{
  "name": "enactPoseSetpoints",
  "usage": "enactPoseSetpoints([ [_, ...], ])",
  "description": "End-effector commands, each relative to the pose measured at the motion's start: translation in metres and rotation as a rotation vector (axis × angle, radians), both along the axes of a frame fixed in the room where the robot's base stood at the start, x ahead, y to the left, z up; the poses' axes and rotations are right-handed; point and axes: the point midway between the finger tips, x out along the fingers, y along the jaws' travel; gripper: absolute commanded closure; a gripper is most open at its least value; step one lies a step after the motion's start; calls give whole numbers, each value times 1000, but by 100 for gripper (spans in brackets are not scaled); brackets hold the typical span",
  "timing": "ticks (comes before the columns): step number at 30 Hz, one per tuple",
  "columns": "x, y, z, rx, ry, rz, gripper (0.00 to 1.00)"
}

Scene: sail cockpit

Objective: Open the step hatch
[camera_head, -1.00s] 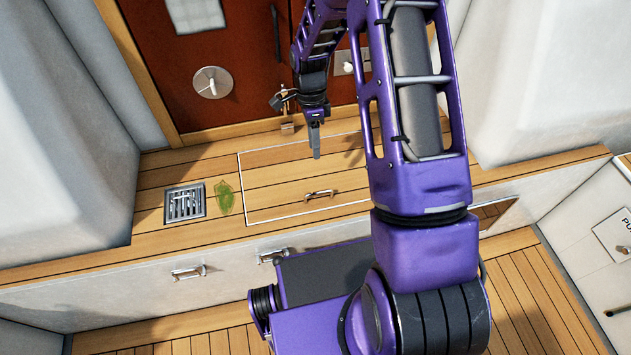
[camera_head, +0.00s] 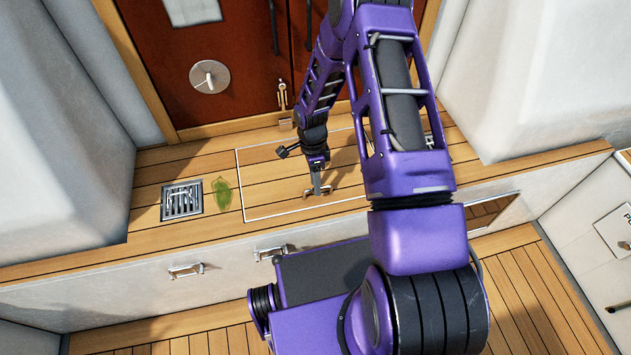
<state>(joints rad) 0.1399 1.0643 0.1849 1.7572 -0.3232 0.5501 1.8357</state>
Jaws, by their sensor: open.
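The step hatch (camera_head: 270,172) is a wooden panel with a pale outline, set flush in the plank step and lying shut. Its small bronze handle (camera_head: 329,192) is near the front edge, partly hidden by my gripper. My gripper (camera_head: 319,193) points down at the handle with its jaws open. I cannot tell from this view whether the fingers touch the handle or straddle it. My arm hides the right part of the hatch.
A metal drain grate (camera_head: 181,200) and a green leaf (camera_head: 222,193) lie left of the hatch. Red-brown doors (camera_head: 225,95) stand behind the step. The white step front has a metal latch handle (camera_head: 187,270). White moulded walls rise on both sides.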

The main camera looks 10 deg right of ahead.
Motion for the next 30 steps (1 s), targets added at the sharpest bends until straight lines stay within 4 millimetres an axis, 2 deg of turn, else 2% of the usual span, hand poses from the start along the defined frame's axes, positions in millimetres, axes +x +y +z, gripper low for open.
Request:
enactPoseSetpoints([
  [5, 0, 0, 0, 0, -1, 0, 58],
  [12, 0, 0, 0, 0, -1, 0, 100],
  [30, 1, 0, 1, 0, -1, 0, 100],
])
